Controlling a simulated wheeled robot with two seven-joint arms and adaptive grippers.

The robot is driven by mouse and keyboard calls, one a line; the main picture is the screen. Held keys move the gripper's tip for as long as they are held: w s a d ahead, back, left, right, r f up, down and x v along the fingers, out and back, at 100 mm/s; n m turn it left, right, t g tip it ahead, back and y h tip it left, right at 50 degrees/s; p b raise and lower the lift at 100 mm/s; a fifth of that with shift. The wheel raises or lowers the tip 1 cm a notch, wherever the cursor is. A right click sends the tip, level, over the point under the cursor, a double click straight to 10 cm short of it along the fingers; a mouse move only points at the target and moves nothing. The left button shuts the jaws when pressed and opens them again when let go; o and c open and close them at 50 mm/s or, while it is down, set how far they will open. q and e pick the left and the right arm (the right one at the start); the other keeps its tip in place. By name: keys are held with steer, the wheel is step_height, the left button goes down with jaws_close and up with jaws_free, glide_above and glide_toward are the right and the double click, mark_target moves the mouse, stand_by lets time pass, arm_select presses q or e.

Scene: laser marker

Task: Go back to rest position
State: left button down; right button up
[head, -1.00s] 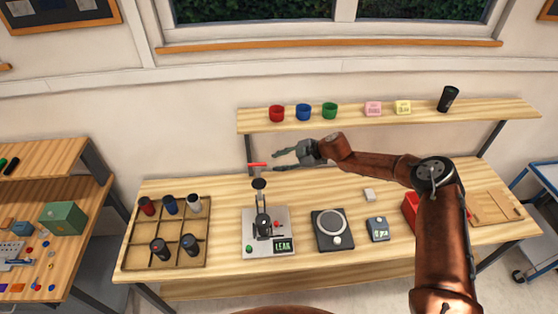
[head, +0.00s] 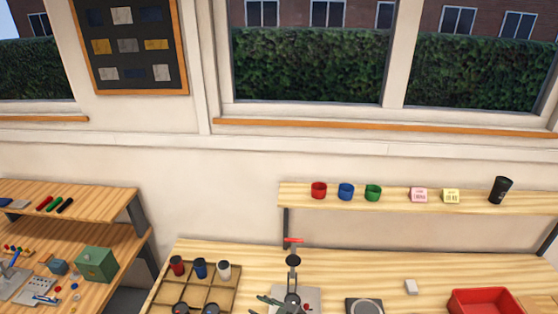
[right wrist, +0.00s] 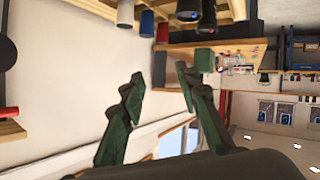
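My right gripper (head: 276,304) shows at the bottom edge of the head view, in front of the press-like device (head: 293,265) with the red-tipped handle. The lower part of the device and most of my right arm are out of the picture. In the right wrist view, which looks turned upside down, the gripper's two dark green fingers (right wrist: 160,88) stand well apart with nothing between them. My left gripper is in no view.
A compartment tray (head: 227,298) with several jars stands left of the device. A dark scale (head: 364,307) and a red bin (head: 485,301) are to its right. The shelf (head: 390,201) behind holds cups and small blocks. A side desk (head: 98,294) is at left.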

steer(key=s+d+f+m+h, duration=0.2)
steer(key=s+d+m+h, duration=0.4)
steer(key=d, duration=0.7)
steer(key=s+d+f+m+h, duration=0.2)
steer(key=s+d+f+m, duration=0.15)
steer(key=s+d, duration=0.7)
steer(key=s+d+f+m+g+h, duration=0.25)
steer(key=s+d+m+g, duration=0.2)
steer(key=s+d, duration=1.35)
step_height(320, 180, down, 40)
steer(key=g+b, duration=0.1)
steer(key=b, duration=0.8)
steer(key=s+f+n+g+b, duration=0.1)
steer(key=s+f+b, duration=0.6)
steer(key=s+f, duration=1.3)
step_height(320, 180, down, 4)
steer(key=shift+a+r, duration=0.15)
steer(key=shift+a, duration=0.25)
